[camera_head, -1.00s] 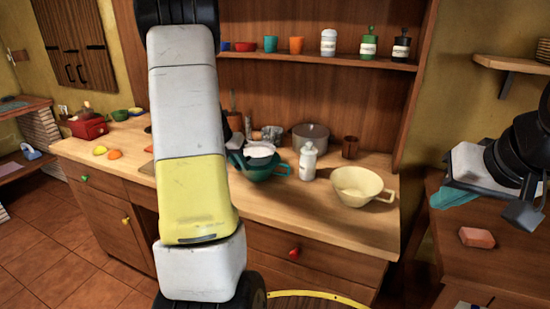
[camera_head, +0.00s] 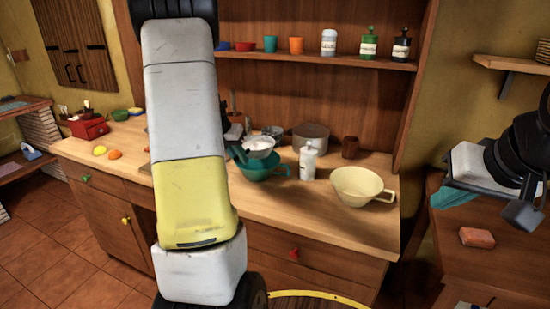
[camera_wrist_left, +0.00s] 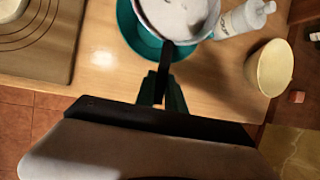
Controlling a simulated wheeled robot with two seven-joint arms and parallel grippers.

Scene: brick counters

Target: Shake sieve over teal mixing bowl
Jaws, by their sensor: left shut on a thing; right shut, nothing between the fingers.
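The teal mixing bowl (camera_head: 268,170) stands on the wooden counter, and part of its rim also shows in the left wrist view (camera_wrist_left: 130,32). The sieve (camera_head: 258,146), holding white powder, is over the bowl. In the left wrist view the sieve (camera_wrist_left: 180,15) covers much of the bowl, and its dark handle runs back to my left gripper (camera_wrist_left: 164,88). My left gripper's teal fingers are shut on that handle. In the head view my arm hides part of this gripper. My right gripper (camera_head: 453,198) is shut and empty at the right, above the side counter.
A white bottle (camera_head: 308,162) stands close right of the bowl, with a cream bowl (camera_head: 360,186) farther right. A grey pot (camera_head: 311,136) and a brown cup (camera_head: 351,147) stand behind. The counter's front edge is clear.

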